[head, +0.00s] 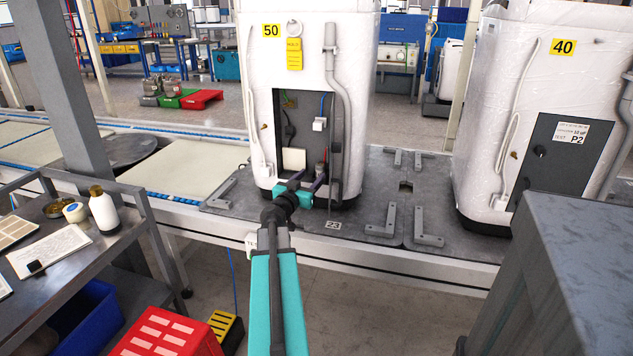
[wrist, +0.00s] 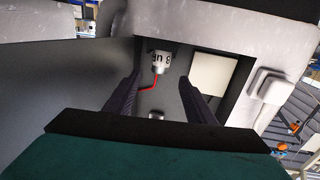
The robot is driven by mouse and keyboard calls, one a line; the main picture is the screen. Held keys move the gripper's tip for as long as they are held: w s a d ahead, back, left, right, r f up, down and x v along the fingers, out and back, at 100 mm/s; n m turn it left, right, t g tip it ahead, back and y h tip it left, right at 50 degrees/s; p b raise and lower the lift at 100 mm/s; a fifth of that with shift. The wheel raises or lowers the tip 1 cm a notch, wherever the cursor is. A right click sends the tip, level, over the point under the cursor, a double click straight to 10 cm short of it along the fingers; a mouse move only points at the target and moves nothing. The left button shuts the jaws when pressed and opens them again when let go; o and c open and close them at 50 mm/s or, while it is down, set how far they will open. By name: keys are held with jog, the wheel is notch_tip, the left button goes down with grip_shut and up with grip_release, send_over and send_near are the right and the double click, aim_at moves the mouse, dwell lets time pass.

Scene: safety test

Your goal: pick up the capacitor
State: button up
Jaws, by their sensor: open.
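The capacitor (wrist: 159,62) is a small white cylinder with dark lettering inside the open machine cavity in the wrist view. A red wire (wrist: 153,88) runs from its near end. My gripper (wrist: 161,82) is open, with one dark finger on either side of the wire, just short of the capacitor's body. Nothing is held between the fingers. In the head view my gripper (head: 308,183) reaches into the low part of the opening in the white machine marked 50 (head: 257,110). I cannot make out the capacitor clearly there.
A pale square plate (wrist: 212,76) is beside the capacitor in the cavity, also seen in the head view (head: 293,159). The cavity walls are close around my fingers. A grey pipe (head: 334,110) borders the opening. Another machine marked 40 (head: 490,150) stands to the right.

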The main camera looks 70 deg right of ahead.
aim_at(319, 169)
jog(key=shift+d, duration=0.3)
jog(key=shift+s+d+b, duration=0.2)
jog(key=shift+d+b, duration=0.2)
jog(key=shift+d, duration=0.9)
jog(key=shift+s+d+b, duration=0.15)
jog(key=shift+d+b, duration=0.2)
jog(key=shift+d, duration=0.95)
jog(key=c, duration=1.2)
